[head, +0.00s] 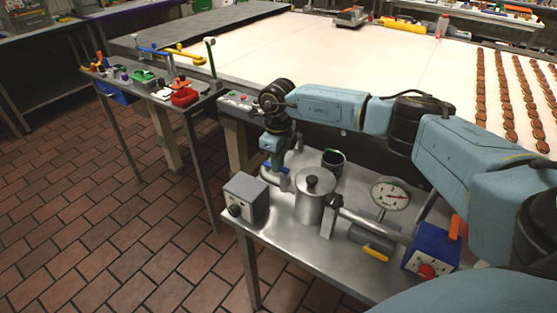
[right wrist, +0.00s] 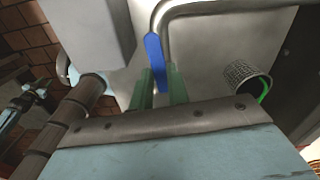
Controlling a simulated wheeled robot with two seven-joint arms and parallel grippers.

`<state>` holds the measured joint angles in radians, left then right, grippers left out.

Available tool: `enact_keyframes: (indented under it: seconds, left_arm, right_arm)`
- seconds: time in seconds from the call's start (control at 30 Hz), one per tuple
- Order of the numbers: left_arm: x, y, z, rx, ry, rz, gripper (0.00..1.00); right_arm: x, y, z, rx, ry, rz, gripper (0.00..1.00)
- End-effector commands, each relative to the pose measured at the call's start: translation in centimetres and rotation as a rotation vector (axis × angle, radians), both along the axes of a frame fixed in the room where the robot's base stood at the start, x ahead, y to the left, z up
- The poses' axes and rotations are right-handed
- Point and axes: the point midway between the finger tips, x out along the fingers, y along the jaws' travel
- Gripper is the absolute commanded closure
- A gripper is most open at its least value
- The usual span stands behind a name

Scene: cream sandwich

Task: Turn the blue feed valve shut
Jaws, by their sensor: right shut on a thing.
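The blue feed valve handle (right wrist: 154,52) is a narrow blue lever in the right wrist view, beside the bend of a silver pipe (right wrist: 215,7). My right gripper (right wrist: 161,78) has its green fingers on either side of the lever's near part and is shut on it. In the head view, my right gripper (head: 275,163) points down at the pipe between a grey box and a steel pot. There the fingers and most of the lever are hard to make out. I cannot tell how far the valve is turned. My left gripper is not in view.
The steel table (head: 290,240) also holds the grey knob box (head: 247,197), lidded steel pot (head: 314,200), dark cup (head: 333,161), dial gauge (head: 390,195), yellow handle (head: 376,254) and blue box with a red button (head: 431,246). A white conveyor (head: 300,45) lies behind.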

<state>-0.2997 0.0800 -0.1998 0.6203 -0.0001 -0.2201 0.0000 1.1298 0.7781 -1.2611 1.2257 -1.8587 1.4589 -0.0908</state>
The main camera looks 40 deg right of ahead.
Motion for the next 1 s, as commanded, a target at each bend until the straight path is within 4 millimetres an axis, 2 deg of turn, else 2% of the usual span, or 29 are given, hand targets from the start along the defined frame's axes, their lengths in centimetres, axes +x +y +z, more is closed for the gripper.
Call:
enact_keyframes:
  seconds: [1.0]
  left_arm:
    - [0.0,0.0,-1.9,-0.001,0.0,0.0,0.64]
  right_arm:
    - [-1.7,1.2,0.0,0.0,-0.003,0.937,1.0]
